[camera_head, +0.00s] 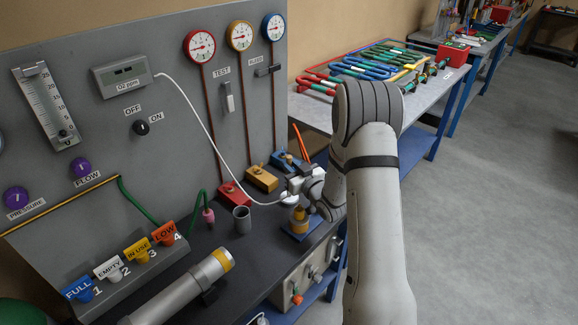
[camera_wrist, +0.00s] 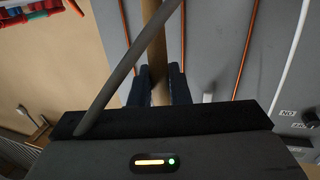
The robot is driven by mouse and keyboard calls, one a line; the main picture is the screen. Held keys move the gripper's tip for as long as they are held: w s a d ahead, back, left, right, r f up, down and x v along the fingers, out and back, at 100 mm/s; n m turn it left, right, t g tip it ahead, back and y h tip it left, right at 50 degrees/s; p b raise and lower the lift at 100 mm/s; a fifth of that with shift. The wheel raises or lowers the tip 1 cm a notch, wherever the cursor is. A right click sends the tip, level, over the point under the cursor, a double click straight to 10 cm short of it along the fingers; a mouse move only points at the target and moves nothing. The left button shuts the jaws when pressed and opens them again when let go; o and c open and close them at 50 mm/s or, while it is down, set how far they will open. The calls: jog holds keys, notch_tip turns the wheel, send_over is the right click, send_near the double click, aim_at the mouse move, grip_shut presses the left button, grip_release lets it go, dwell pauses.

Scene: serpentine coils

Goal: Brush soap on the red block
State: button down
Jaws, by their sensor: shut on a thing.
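The red block (camera_head: 234,194) sits on the dark bench at the foot of the panel, below the red gauge's pipe. My gripper (camera_head: 298,187) is to its right, above a yellow pot (camera_head: 299,224) on a small blue stand (camera_head: 300,233). In the wrist view the dark fingers (camera_wrist: 159,88) are shut on a wooden brush handle (camera_wrist: 159,75). The brush's bristles are not clearly visible; whether they touch the pot cannot be told. A white round piece (camera_head: 288,198) is beside the gripper.
A yellow block (camera_head: 262,179) and a blue block (camera_head: 285,162) stand between the red block and the panel's right end. A grey cup (camera_head: 241,220) stands before the red block. A white hose (camera_head: 213,137) hangs nearby. A large grey cylinder (camera_head: 185,291) lies at front left.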

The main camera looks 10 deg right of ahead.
jog(key=shift+s+f, duration=0.1)
jog(key=shift+f, duration=0.1)
jog(key=shift+r+p, duration=1)
jog(key=shift+r, duration=2.75)
